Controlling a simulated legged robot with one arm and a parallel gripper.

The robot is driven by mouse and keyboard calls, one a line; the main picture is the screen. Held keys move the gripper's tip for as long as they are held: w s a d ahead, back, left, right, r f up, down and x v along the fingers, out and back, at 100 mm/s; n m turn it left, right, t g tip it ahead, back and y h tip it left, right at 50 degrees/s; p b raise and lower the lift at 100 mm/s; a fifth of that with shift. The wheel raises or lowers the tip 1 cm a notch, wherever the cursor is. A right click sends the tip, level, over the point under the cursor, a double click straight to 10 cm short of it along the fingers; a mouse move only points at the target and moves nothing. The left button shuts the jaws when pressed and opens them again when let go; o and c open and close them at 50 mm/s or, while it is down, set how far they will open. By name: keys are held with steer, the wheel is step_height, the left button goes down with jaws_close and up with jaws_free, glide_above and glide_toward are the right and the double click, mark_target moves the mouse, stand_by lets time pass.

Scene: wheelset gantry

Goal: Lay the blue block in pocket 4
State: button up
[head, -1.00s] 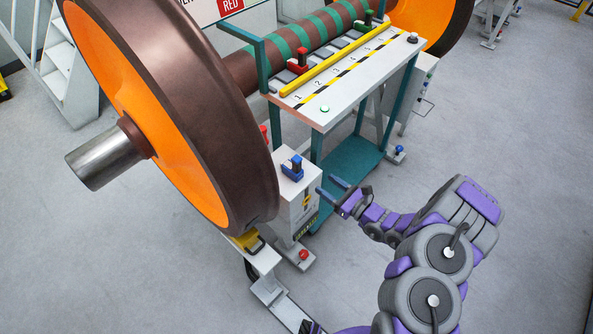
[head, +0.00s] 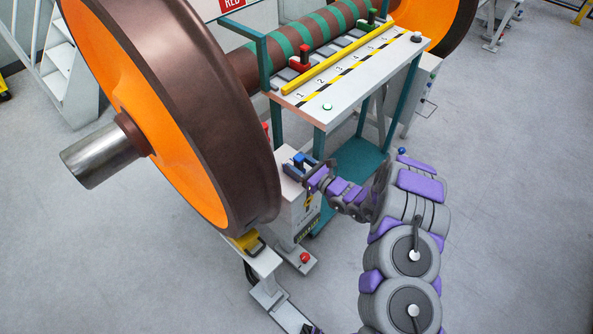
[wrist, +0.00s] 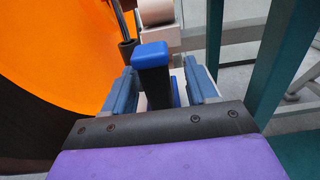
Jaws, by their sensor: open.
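The blue block (head: 298,160) stands on top of the white cabinet (head: 290,183) beside the near wheel. In the wrist view the block (wrist: 150,52) has a blue top and a dark upright face, and it stands between my fingers. My gripper (head: 308,169) is open, with one finger on each side of the block; the wrist view shows gaps beside it (wrist: 160,88). The numbered pocket shelf (head: 345,84) is above and behind the cabinet. The small number 4 (head: 354,55) is hard to read, and the yellow bar partly hides the pockets.
A red block (head: 300,61) and a green block (head: 368,25) stand on the shelf behind the yellow bar (head: 330,59). The large orange-faced wheel (head: 225,130) is close left of my gripper. Teal posts (head: 319,145) stand close by. Open floor lies to the right.

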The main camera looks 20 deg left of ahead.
steer(key=shift+a+f, duration=0.15)
steer(key=shift+a, duration=0.6)
steer(key=shift+d+r, duration=0.25)
steer(key=shift+d, duration=0.55)
steer(key=c, duration=0.6)
steer(key=shift+a+f, duration=0.2)
steer(key=shift+a, duration=0.3)
jaws_close()
